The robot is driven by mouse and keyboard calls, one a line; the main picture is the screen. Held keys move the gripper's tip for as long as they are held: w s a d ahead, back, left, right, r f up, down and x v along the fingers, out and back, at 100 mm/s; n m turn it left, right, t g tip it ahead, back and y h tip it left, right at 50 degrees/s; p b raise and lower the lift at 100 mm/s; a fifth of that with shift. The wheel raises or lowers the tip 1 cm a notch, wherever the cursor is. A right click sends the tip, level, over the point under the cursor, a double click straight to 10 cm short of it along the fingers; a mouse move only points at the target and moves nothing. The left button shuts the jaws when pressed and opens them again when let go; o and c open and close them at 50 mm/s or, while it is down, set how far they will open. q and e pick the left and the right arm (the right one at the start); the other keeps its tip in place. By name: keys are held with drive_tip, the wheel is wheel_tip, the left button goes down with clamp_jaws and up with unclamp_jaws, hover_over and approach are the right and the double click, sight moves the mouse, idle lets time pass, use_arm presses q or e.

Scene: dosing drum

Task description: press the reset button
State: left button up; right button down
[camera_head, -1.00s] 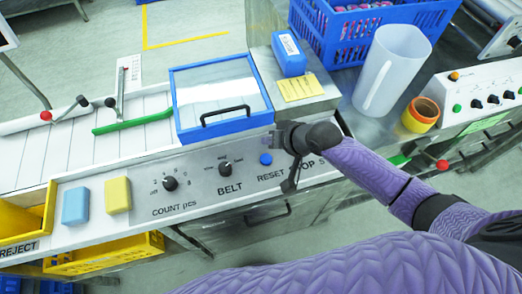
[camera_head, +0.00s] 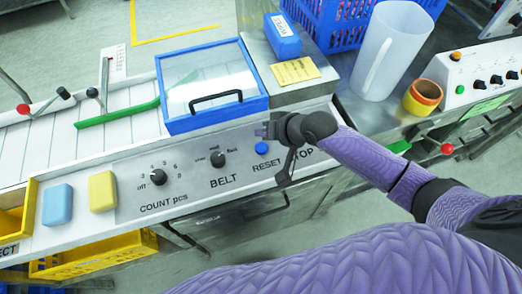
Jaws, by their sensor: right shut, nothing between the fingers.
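The blue reset button (camera_head: 262,148) sits on the grey control panel (camera_head: 135,178), above the label RESET. My right gripper (camera_head: 266,131) is shut and empty, just above and a little right of the button. I cannot tell whether it touches the button. The hand hides part of the STOP label and whatever control sits above it. My left gripper is not in view.
The COUNT knob (camera_head: 158,177) and BELT knob (camera_head: 218,159) are left of the button. A blue-framed lid (camera_head: 174,126) with a black handle lies behind.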

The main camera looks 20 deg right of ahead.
sight(257, 145)
wheel_tip(257, 145, down, 4)
drive_tip(key=shift+r+b, duration=0.1)
drive_tip(key=shift+b, duration=0.9)
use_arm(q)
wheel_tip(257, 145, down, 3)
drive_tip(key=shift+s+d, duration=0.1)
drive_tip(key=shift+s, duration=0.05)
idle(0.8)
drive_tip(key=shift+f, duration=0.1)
use_arm(e)
drive_tip(key=shift+f, duration=0.4)
use_arm(q)
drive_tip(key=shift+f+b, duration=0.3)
drive_tip(key=shift+b, duration=0.05)
use_arm(e)
drive_tip(key=shift+f, duration=0.45)
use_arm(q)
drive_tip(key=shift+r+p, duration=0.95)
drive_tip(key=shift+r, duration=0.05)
use_arm(e)
drive_tip(key=shift+r, duration=0.9)
